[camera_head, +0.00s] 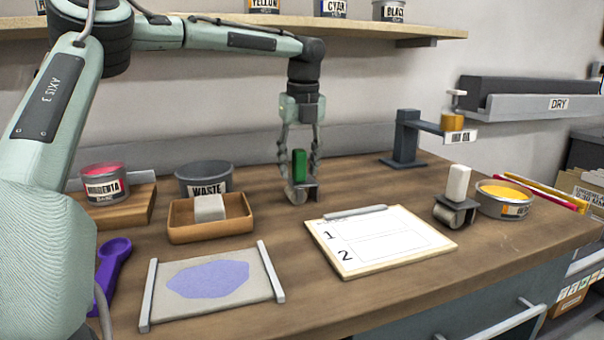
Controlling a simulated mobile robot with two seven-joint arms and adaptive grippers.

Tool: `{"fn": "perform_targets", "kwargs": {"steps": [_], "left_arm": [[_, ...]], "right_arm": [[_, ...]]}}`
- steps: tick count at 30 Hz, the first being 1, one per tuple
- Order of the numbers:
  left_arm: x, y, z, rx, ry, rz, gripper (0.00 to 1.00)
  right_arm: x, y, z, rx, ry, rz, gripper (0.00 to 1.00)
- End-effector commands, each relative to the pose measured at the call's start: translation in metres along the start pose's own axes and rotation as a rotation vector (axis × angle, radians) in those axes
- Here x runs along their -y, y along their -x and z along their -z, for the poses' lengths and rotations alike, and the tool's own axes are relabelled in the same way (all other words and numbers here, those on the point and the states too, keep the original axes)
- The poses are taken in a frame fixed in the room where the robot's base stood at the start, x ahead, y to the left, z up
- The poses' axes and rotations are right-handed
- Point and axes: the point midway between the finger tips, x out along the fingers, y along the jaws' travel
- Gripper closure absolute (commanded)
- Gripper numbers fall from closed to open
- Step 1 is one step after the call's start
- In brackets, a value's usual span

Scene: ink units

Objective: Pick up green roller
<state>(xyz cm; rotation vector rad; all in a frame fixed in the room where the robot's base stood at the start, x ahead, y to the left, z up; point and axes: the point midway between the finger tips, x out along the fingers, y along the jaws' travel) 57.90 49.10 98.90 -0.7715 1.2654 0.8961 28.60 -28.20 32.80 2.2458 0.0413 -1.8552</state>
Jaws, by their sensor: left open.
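The green roller (299,166) stands near the back middle of the wooden bench, with its green handle upright above a grey frame and roller. My left gripper (299,163) points down from above. Its fingers are open, one on each side of the green handle. I cannot tell whether either finger touches it. A second roller with a white handle (458,184) stands to the right on the bench. My right gripper is not in view.
A clipboard (372,258) numbered 1 and 2 lies front right of the roller. Left are a wooden tray (212,234) holding a pale block, a WASTE tin (204,174), a MAGENTA tin (104,184) and an ink slab (262,288). A stand (404,140) is back right.

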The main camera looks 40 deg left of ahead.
Motion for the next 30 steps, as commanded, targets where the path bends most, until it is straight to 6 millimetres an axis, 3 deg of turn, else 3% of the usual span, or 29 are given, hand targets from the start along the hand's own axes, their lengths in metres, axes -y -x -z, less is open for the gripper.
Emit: {"fn": "perform_targets", "kwargs": {"steps": [2, 13, 23, 30], "left_arm": [[0.000, 0.000, 0.000, 0.000, 0.000, 0.000, 0.55], [0.000, 0.000, 0.000, 0.000, 0.000, 0.000, 1.00], [0.000, 0.003, 0.000, 0.001, 0.000, 0.001, 1.00], [0.001, 0.025, -0.004, 0.002, -0.001, 0.003, 1.00]], "right_arm": [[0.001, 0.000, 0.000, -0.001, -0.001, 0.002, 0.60], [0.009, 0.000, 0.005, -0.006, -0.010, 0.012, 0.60], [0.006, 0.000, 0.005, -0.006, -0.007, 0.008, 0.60], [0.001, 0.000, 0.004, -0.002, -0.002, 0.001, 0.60]]}}
